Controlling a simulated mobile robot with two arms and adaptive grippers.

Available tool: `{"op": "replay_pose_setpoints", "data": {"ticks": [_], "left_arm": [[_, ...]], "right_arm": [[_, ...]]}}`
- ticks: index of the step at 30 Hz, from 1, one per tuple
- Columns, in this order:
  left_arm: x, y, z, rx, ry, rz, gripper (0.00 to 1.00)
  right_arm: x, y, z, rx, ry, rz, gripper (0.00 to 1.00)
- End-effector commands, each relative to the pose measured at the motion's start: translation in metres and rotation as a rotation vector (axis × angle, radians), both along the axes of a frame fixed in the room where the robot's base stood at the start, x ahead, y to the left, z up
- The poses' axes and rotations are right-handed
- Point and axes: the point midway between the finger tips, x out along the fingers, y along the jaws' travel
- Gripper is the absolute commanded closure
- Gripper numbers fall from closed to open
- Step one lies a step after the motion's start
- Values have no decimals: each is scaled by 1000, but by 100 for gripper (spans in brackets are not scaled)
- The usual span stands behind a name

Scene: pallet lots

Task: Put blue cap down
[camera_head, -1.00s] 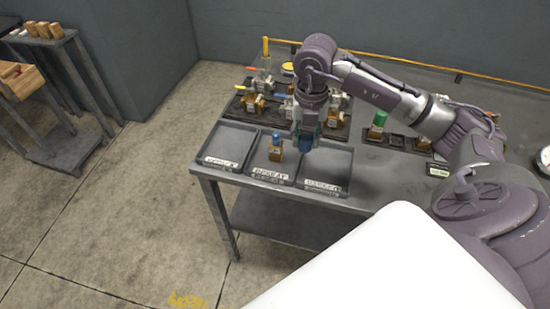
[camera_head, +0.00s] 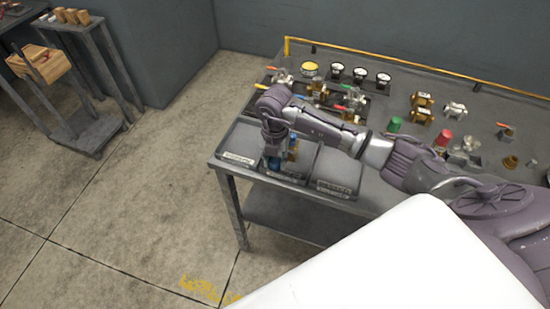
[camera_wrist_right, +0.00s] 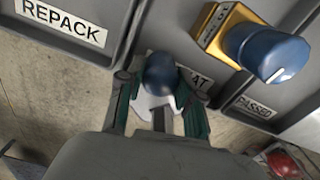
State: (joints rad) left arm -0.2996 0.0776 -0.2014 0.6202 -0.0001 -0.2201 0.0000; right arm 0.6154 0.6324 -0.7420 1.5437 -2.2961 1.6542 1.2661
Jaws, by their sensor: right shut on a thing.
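My right gripper (camera_head: 273,160) is over the middle and left trays on the workbench, pointing down. In the right wrist view its fingers (camera_wrist_right: 160,90) are closed around a dark blue cap (camera_wrist_right: 160,72), held in front of a partly hidden white label. A brass piece with a blue top (camera_wrist_right: 266,52) stands in the middle tray (camera_wrist_right: 165,22), to the right of the held cap; it shows just right of the gripper in the head view (camera_head: 293,145). The gap between the held cap and the tray cannot be judged. My left gripper is out of view.
The tray labelled REPACK (camera_wrist_right: 62,20) is left in the wrist view; a PASSED label (camera_wrist_right: 255,107) is at right. The right tray (camera_head: 338,172) looks empty. Valves, gauges (camera_head: 337,70), a green cap (camera_head: 395,124) and a red cap (camera_head: 443,137) crowd the bench behind.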

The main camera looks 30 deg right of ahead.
Motion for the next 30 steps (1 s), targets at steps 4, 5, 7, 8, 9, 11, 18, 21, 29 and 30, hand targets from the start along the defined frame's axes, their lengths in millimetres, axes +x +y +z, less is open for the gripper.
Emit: {"op": "replay_pose_setpoints", "data": {"ticks": [4, 5, 7, 8, 9, 11, 18, 21, 29, 30], "left_arm": [[0, 0, 2, 0, 0, 0, 39], [0, 0, 2, 0, 0, 0, 39], [0, 0, 2, 0, 0, 0, 39], [0, 0, 2, 1, 0, 0, 39], [0, 1, 2, 1, 0, 0, 39], [0, 1, 0, 1, 0, 0, 39], [0, 2, 0, 2, 0, 0, 39], [0, 2, 0, 3, -1, 0, 39], [0, 3, -3, 3, -1, 1, 39], [0, 3, -5, 3, -1, 1, 39]], "right_arm": [[0, 0, -6, 0, -1, 1, 99], [0, 0, -6, 0, -1, 1, 99], [0, 0, -6, 0, -1, 1, 99], [0, 0, -6, 0, -1, 1, 99], [0, 0, -6, 0, -1, 1, 99], [0, 0, -7, 0, -1, 1, 99], [0, 0, -8, 0, 0, 1, 54], [0, 0, -8, 0, 0, 1, 54], [1, -1, 5, 0, -4, 1, 54], [1, 0, 12, 0, -6, 2, 54]]}}
